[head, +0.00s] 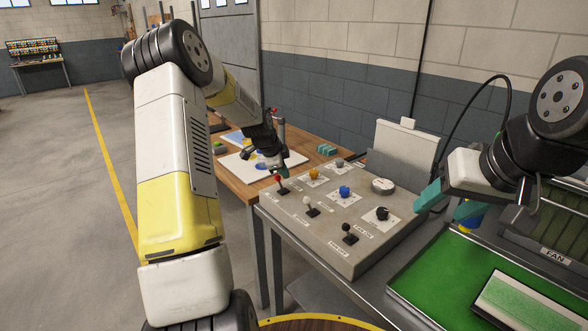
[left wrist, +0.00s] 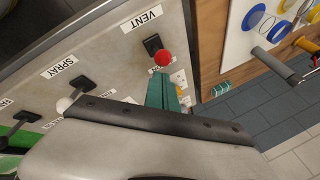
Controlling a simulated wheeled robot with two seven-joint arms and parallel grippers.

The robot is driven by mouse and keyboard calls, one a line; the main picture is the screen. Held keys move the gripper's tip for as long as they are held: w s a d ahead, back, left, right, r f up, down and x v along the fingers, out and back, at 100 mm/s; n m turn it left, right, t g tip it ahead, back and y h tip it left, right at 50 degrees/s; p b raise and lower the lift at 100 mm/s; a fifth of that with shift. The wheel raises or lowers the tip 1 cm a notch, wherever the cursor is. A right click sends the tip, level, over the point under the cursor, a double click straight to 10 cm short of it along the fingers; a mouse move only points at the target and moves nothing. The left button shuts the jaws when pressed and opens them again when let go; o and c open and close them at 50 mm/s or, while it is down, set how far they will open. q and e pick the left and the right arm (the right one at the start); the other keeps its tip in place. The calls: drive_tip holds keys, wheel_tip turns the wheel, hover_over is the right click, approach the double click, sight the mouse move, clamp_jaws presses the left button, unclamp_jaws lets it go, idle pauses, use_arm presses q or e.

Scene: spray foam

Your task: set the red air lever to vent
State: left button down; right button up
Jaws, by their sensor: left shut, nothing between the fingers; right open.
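The red air lever (head: 278,179) has a red ball knob and a dark base, at the far left corner of the grey control panel (head: 310,232). In the left wrist view its red ball (left wrist: 163,59) shows next to the VENT label (left wrist: 142,18). My left gripper (left wrist: 163,88) is shut and empty, its teal fingertips just beside the ball; I cannot tell whether they touch. My right gripper (head: 448,203) is open at the right, away from the lever.
A white-knobbed lever (head: 307,201) and a black-knobbed lever (head: 348,232) stand on the same panel, with orange, blue and black knobs nearby. A wooden table (head: 240,187) lies behind. A green tray surface (head: 450,270) is at the right.

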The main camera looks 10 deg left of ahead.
use_arm(q)
drive_tip(key=shift+d, duration=0.1)
drive_tip(key=s+d+v, duration=0.1)
drive_tip(key=d+v, duration=0.1)
drive_tip(key=v, duration=0.9)
drive_tip(key=shift+s+r, duration=0.1)
drive_tip(key=shift+r, duration=0.1)
drive_tip(key=s+d+r+n+y, duration=0.1)
drive_tip(key=s+d+r+n, duration=0.2)
drive_tip(key=s+d+r, duration=0.35)
drive_tip(key=s+d+r+n, duration=0.1)
drive_tip(key=s+n, duration=0.4)
drive_tip(key=s, duration=0.8)
drive_tip(key=s+d+r+n+h, duration=0.1)
drive_tip(key=s+r+n, duration=0.2)
drive_tip(key=s, duration=1)
drive_tip(key=n, duration=0.3)
drive_tip(key=shift+s+d, duration=0.3)
drive_tip(key=shift+s, duration=0.05)
